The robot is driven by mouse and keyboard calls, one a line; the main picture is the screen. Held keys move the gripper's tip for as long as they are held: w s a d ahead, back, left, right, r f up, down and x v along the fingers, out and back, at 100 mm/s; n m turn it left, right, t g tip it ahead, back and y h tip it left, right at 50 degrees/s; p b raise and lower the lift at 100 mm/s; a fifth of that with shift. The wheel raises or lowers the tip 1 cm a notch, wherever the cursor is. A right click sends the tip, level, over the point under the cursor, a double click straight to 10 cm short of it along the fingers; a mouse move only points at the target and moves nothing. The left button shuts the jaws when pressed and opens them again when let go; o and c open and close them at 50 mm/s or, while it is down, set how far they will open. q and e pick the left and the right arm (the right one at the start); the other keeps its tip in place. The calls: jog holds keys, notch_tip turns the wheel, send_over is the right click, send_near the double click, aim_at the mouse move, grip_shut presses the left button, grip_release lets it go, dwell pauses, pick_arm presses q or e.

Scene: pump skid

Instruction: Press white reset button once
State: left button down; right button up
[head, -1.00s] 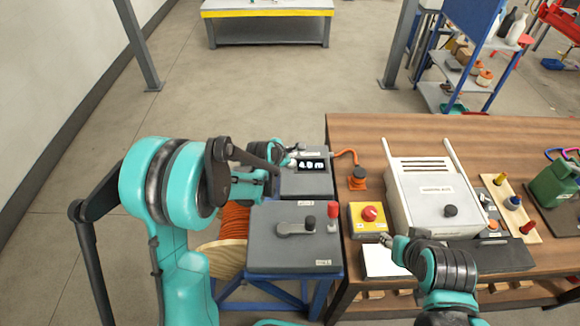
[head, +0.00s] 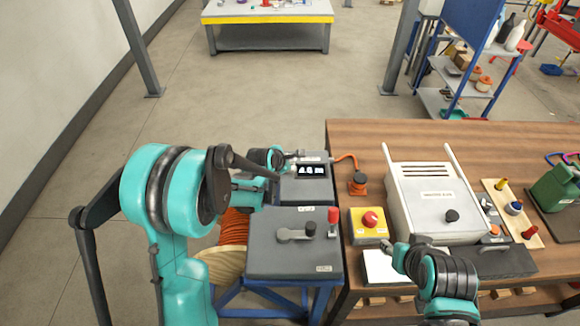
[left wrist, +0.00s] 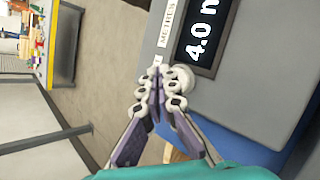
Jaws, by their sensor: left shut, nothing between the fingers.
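The white reset button (left wrist: 184,79) is a round white knob on the grey panel, beside the lit display (left wrist: 202,40) that reads 4.0 m in the left wrist view. My left gripper (left wrist: 163,76) is shut and empty, with its fingertips at the button and partly covering it. I cannot tell whether they touch it. In the head view the display (head: 311,170) sits on a grey box, and my left gripper (head: 287,161) reaches its left edge. My right gripper (head: 389,246) is over the bench front, its fingers too small to read.
A yellow box with a red button (head: 370,219) and an orange fitting (head: 357,184) are on the wooden bench. An orange cable coil (head: 234,226) lies left.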

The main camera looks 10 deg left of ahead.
dwell(0.5)
pick_arm(q)
jog(key=shift+f+b, duration=0.4)
jog(key=shift+b, duration=0.05)
jog(key=shift+f+b, duration=0.5)
jog(key=shift+f, duration=0.05)
dwell(0.5)
jog(key=shift+r, duration=0.15)
jog(key=shift+r+p, duration=0.65)
jog(key=shift+r, duration=0.15)
jog(key=shift+r+p, duration=1.85)
jog(key=shift+r, duration=0.7)
